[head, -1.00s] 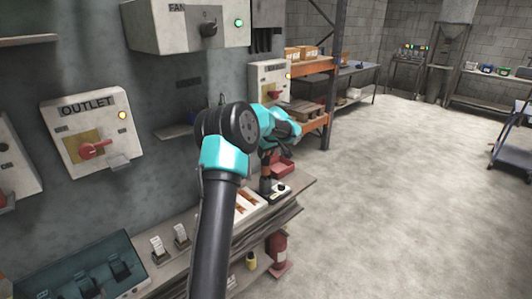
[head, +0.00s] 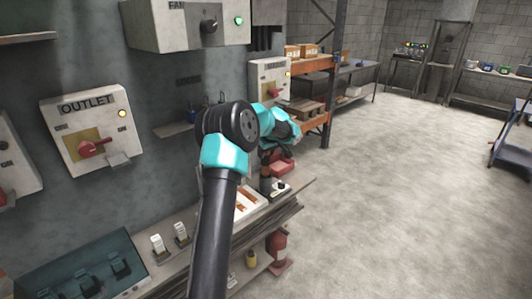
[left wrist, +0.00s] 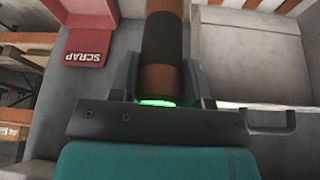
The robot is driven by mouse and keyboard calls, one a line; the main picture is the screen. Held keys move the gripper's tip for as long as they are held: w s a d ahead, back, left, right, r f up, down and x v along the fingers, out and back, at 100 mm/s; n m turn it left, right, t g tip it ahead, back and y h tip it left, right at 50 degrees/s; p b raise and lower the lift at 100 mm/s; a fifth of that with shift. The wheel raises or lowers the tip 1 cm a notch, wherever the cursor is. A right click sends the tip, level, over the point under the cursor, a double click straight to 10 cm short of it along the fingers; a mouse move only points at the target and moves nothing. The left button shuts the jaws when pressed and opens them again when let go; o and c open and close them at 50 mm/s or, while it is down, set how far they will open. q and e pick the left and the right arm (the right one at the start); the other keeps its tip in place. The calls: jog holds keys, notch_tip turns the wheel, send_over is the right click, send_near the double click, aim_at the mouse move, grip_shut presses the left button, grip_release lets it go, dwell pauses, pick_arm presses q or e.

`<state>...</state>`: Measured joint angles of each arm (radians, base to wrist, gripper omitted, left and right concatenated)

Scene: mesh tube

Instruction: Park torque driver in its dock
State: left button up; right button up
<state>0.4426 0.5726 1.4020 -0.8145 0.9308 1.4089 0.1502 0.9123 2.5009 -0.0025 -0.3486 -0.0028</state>
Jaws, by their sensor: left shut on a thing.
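My left gripper (head: 268,150) hangs above the bench by the wall, partly hidden by my own arm. It is shut on the torque driver (head: 265,181), which hangs roughly upright below it. In the left wrist view, the driver (left wrist: 161,38) is an orange and black cylinder between the two fingers (left wrist: 160,78), with a green glow at its near end. In the head view, a small pale block with a black top (head: 281,187) sits beside the driver's lower end; I cannot tell whether it is the dock or whether they touch. My right gripper is not in view.
A red scrap bin shows in the left wrist view (left wrist: 88,46). A pale tray (head: 246,203) lies on the bench (head: 205,240). Wall boxes, including the outlet box (head: 90,130), and an orange rack (head: 325,90) stand nearby.

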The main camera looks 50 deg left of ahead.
pick_arm(q)
jog(key=shift+f, duration=1.45)
dwell(1.9)
jog(key=o, duration=1.1)
jog(key=w+v, duration=0.1)
jog(key=v, duration=1.6)
jog(key=shift+s+r, duration=0.2)
jog(key=shift+s, duration=0.3)
jog(key=shift+d, duration=0.1)
